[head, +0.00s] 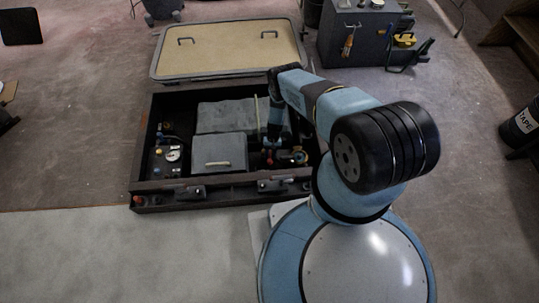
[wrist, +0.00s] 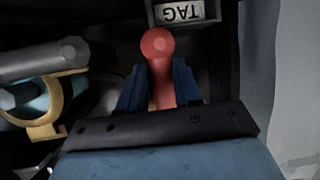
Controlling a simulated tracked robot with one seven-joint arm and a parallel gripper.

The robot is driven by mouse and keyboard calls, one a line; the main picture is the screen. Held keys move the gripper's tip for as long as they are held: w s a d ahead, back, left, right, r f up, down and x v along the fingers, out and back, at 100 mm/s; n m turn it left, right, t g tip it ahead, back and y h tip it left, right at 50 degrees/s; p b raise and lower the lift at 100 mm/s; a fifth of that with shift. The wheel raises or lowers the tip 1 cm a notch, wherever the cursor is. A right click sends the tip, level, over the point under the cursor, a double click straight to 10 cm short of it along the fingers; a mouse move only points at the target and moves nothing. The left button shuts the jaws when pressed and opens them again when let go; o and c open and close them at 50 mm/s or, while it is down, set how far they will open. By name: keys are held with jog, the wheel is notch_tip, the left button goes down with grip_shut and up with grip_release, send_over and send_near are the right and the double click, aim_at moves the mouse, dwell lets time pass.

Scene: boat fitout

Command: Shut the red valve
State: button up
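The red valve (wrist: 158,70) shows in the wrist view as a lever with a round red knob at its end. My gripper (wrist: 160,88) has its two blue fingers close on both sides of the lever, with the knob sticking out beyond them. The fingers look shut on it, though a thin tan strip shows beside the left finger. In the head view, my gripper (head: 272,143) reaches down into the right part of the open dark bay (head: 143,160), and a bit of red (head: 269,157) shows at its tip. The rest of the valve is hidden.
A white TAG plate (wrist: 183,12) lies just beyond the knob. A yellow ring fitting and grey pipe (wrist: 42,62) stand close at left. Grey boxes (head: 218,152) fill the bay's middle, a gauge (head: 173,155) its left. The tan hatch lid (head: 228,55) stands open behind.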

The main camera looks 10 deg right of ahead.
jog(key=shift+o, duration=1.2)
jog(key=shift+w, duration=0.1)
jog(key=v, duration=1.3)
jog(key=shift+r, duration=0.3)
jog(key=shift+w+d, duration=0.15)
